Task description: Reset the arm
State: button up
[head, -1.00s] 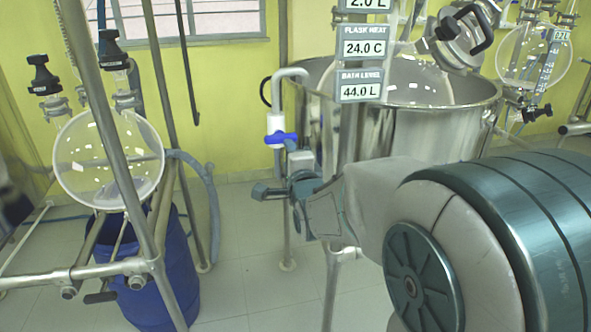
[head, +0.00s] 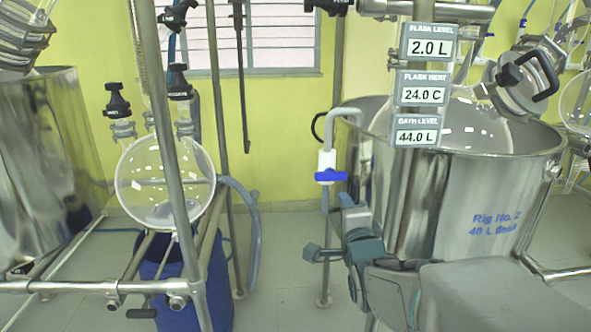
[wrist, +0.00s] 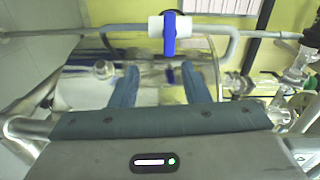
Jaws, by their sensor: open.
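My gripper (head: 328,232) is in the middle of the head view, below and close to a white valve (head: 327,160) with a blue handle (head: 331,176). In the wrist view my gripper (wrist: 160,84) has its two blue-grey fingers apart with nothing held between them. The white valve (wrist: 156,27) also shows there beyond the fingertips, its blue handle (wrist: 169,36) pointing down the picture. The gripper looks clear of the handle. My arm comes in from the lower right of the head view.
A steel bath (head: 480,190) marked Rig No. 2 stands right of the gripper, with display plates (head: 423,88) reading 2.0 L, 24.0 C and 44.0 L. At left are a round glass flask (head: 150,190), metal frame poles and a blue drum (head: 215,290). Some bare floor (head: 275,262) lies between.

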jog(key=s+n+g+p, duration=1)
jog(key=s+n+g, duration=0.4)
jog(key=s, duration=0.7)
jog(key=n, duration=0.3)
jog(key=shift+f, duration=0.4)
